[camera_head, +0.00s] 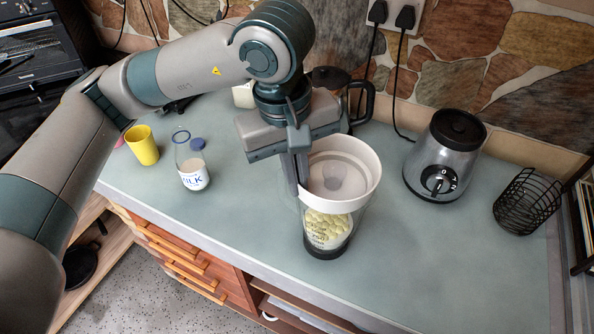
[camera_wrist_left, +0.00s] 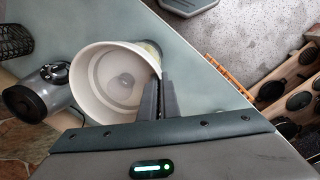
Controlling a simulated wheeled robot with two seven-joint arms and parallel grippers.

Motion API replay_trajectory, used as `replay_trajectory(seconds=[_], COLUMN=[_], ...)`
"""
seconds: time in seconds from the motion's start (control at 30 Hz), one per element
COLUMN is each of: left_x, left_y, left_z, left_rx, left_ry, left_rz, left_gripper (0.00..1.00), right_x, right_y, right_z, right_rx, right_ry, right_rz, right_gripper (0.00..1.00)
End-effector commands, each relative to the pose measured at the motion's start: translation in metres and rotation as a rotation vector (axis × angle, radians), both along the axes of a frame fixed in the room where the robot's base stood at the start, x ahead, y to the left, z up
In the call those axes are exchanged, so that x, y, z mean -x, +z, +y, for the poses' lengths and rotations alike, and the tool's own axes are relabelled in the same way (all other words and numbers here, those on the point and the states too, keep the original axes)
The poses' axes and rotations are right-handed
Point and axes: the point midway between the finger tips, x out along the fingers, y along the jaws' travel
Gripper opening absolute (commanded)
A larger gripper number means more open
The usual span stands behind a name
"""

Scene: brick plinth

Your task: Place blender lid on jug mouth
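The blender lid (camera_head: 358,160) is a wide cream ring with a recessed middle. It sits in line with the top of the clear jug (camera_head: 328,232), which has a dark base and pale yellow pieces inside. My left gripper (camera_head: 296,172) is shut on the left side of the lid's rim. In the left wrist view the lid (camera_wrist_left: 88,82) shows large and round, with the fingers (camera_wrist_left: 158,98) pinching its right edge. The lid hides the jug's mouth, so I cannot tell whether the two touch. My right gripper is not in view.
The grey blender base (camera_head: 438,165) stands to the right, beside a black wire basket (camera_head: 526,203). A milk bottle (camera_head: 192,168) and a yellow cup (camera_head: 142,146) stand left. A black-handled pot (camera_head: 360,98) is behind my gripper. The counter's right front is clear.

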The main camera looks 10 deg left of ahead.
Motion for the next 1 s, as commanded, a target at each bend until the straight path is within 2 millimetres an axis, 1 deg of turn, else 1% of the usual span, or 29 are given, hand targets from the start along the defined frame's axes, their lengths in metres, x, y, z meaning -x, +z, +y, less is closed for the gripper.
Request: replay_trajectory(seconds=[0.2,0.23,0.27,0.3,0.6,0.73,0.87,1.0], left_x=[0.000,0.000,0.000,0.000,0.000,0.000,0.000,0.001], left_y=[-0.001,-0.001,-0.001,-0.001,-0.001,0.003,0.013,0.032], left_z=[0.000,0.001,0.001,0.001,0.000,0.001,0.002,0.003], left_rx=[-0.001,-0.001,-0.001,-0.001,-0.001,-0.002,-0.001,0.000], left_ry=[0.001,0.001,0.001,0.001,0.001,0.001,0.002,0.001], left_rz=[0.000,0.000,0.000,0.000,0.000,-0.001,-0.002,-0.004], left_gripper=[0.00,0.10,0.17,0.21,0.21,0.21,0.21,0.21], right_x=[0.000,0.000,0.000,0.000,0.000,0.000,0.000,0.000], right_y=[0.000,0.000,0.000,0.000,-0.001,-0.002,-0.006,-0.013], right_z=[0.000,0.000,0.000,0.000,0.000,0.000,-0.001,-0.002], right_rx=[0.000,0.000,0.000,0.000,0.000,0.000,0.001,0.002], right_ry=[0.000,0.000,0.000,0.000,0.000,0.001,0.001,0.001], right_rz=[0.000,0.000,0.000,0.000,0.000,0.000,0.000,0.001], right_gripper=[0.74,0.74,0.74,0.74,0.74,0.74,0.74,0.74])
